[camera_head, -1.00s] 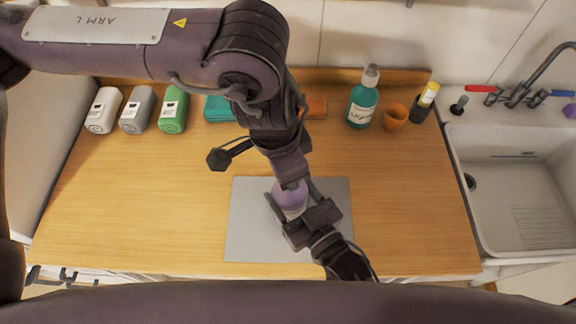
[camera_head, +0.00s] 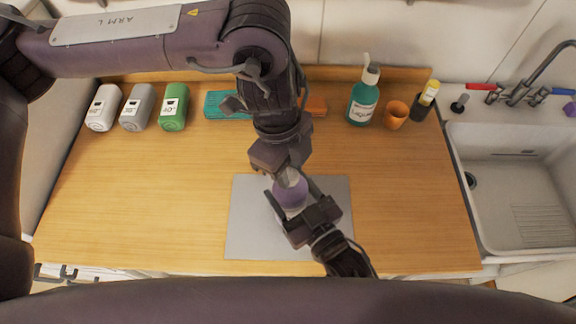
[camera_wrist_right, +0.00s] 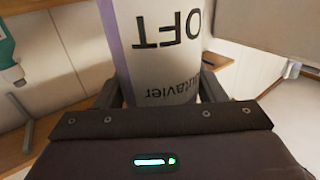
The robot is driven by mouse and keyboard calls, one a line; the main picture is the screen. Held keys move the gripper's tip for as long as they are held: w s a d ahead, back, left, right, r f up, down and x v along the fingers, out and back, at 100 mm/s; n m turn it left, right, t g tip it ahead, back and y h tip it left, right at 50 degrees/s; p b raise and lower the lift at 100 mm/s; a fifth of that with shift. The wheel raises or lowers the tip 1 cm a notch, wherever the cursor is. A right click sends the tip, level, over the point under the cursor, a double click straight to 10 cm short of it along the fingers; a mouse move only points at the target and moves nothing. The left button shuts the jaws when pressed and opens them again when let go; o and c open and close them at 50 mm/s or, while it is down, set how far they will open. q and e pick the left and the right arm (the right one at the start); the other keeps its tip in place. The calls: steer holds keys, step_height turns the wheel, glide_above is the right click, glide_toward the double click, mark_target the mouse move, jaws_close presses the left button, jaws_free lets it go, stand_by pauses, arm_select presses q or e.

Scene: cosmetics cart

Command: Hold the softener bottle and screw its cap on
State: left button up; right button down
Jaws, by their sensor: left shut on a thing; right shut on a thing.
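The softener bottle (camera_head: 291,193), purple with a pale label, stands upright over the grey mat (camera_head: 245,225) in the head view. My right gripper (camera_head: 292,208) is shut around its body from the front right. In the right wrist view the bottle (camera_wrist_right: 165,45) fills the middle, with upside-down label letters, between the two fingers. My left gripper (camera_head: 287,171) points down at the bottle's top and is shut on the pale cap (camera_head: 290,177), which is mostly hidden by the fingers. I cannot tell how far the cap sits on the neck.
A teal pack (camera_head: 226,105) and an orange item (camera_head: 315,106) lie behind my left arm. A teal pump bottle (camera_head: 363,100) and an orange cup (camera_head: 395,114) stand right; the sink (camera_head: 520,190) lies beyond.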

arm_select(q)
steer(key=m+y, duration=0.1)
steer(key=m, duration=0.5)
steer(key=shift+w+d+m, duration=0.1)
steer(key=shift+d+m, duration=0.05)
steer(key=shift+m, duration=0.25)
steer(key=m, duration=0.3)
steer(key=m+y, duration=0.1)
steer(key=m, duration=0.2)
steer(key=shift+d+m+g, duration=0.15)
steer(key=shift+m+g, duration=0.15)
steer(key=shift+m, duration=0.1)
steer(key=m, duration=0.4)
steer(key=shift+d, duration=0.1)
steer(key=m+y, duration=0.1)
steer(key=m, duration=0.6)
steer(key=shift+t, duration=0.4)
steer(key=o, duration=0.9)
steer(key=shift+o, duration=0.2)
steer(key=shift+r, duration=2.2)
